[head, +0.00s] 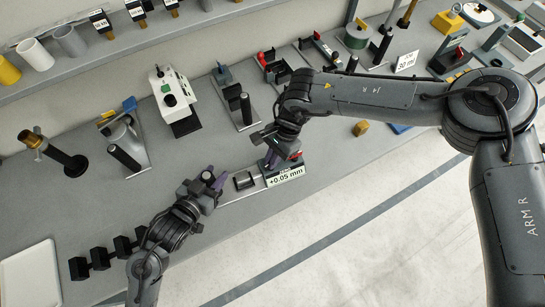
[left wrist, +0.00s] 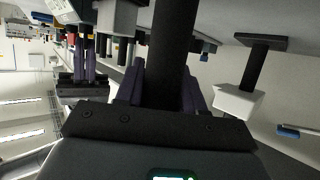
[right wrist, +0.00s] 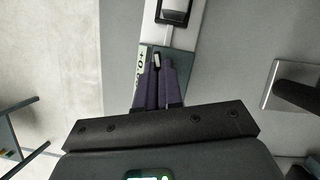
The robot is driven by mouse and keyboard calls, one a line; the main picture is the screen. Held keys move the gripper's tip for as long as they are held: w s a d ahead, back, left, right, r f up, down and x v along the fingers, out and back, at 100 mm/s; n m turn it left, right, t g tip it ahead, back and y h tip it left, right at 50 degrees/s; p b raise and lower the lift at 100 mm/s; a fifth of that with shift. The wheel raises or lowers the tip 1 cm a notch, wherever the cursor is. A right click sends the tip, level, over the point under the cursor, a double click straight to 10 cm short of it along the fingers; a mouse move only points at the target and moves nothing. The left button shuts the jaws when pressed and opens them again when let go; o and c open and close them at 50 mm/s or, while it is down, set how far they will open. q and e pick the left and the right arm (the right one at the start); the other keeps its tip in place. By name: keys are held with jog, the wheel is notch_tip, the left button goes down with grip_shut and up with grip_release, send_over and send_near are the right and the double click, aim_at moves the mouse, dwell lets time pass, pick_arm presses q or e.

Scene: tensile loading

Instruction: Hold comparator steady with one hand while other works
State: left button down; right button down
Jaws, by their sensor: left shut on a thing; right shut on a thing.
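The comparator (head: 284,175) is on the bench near its front edge, with a display reading "+0.05 mm" and a pale base plate stretching left. It also shows in the right wrist view (right wrist: 184,38). My left gripper (head: 213,181) is at the plate's left end, shut around a thick black post (left wrist: 168,45) that stands between its fingers in the left wrist view. My right gripper (right wrist: 158,70) is shut at the display end of the comparator. A small dark-and-white piece shows at its fingertips; most of what it grips is hidden.
Black weights (head: 100,258) and a white tray (head: 30,275) lie at the lower left. Several fixtures with black posts, such as one near the middle (head: 246,108), stand behind.

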jog(key=shift+m, duration=0.3)
jog(key=m+t, duration=0.1)
jog(key=m, duration=0.2)
jog(key=shift+s+y, duration=0.2)
jog(key=shift+y, duration=0.2)
jog(key=m+t, duration=0.2)
jog(key=m, duration=0.3)
jog(key=shift+s+m, duration=0.1)
jog(key=shift+m, duration=0.3)
jog(key=m+t, duration=0.1)
jog(key=m, duration=0.1)
jog(key=m+t, duration=0.1)
jog(key=m, duration=0.2)
jog(key=shift+s+h, duration=0.15)
jog(key=shift+h, duration=0.25)
jog(key=m, duration=0.2)
jog(key=m+t+h, duration=0.1)
jog(key=m, duration=0.2)
jog(key=shift+a+h, duration=0.1)
jog(key=shift+h, duration=0.2)
jog(key=shift+m+t, duration=0.3)
jog(key=c, duration=1.3)
grip_release()
